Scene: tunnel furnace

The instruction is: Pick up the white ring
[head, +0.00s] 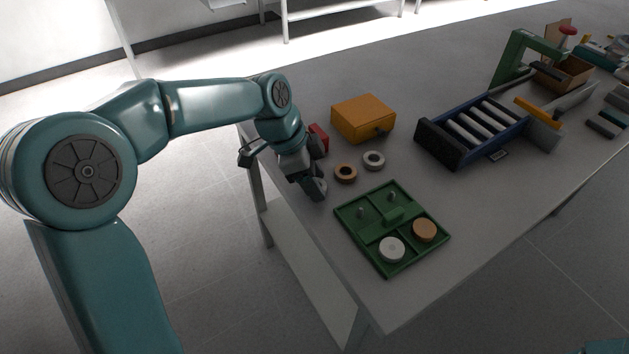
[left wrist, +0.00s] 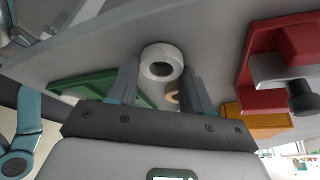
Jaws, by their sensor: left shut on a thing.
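My left gripper (head: 316,188) is over the table's near left edge in the head view. In the left wrist view (left wrist: 162,72), its fingers are shut on a white ring (left wrist: 162,63), held between the fingertips with its dark hole showing. In the head view I cannot clearly make out the held ring at the fingers. A light grey ring (head: 374,160) and an orange-brown ring (head: 345,173) lie on the table to the right of the gripper. The brown ring also shows partly behind a finger in the left wrist view (left wrist: 172,97). My right gripper is not in view.
A green tray (head: 360,232) with small posts, a white disc (head: 391,249) and an orange disc (head: 424,230) stands near the front. An orange box (head: 363,118) and a red object (head: 319,139) stand behind the gripper. A blue roller rack (head: 440,146) is farther right.

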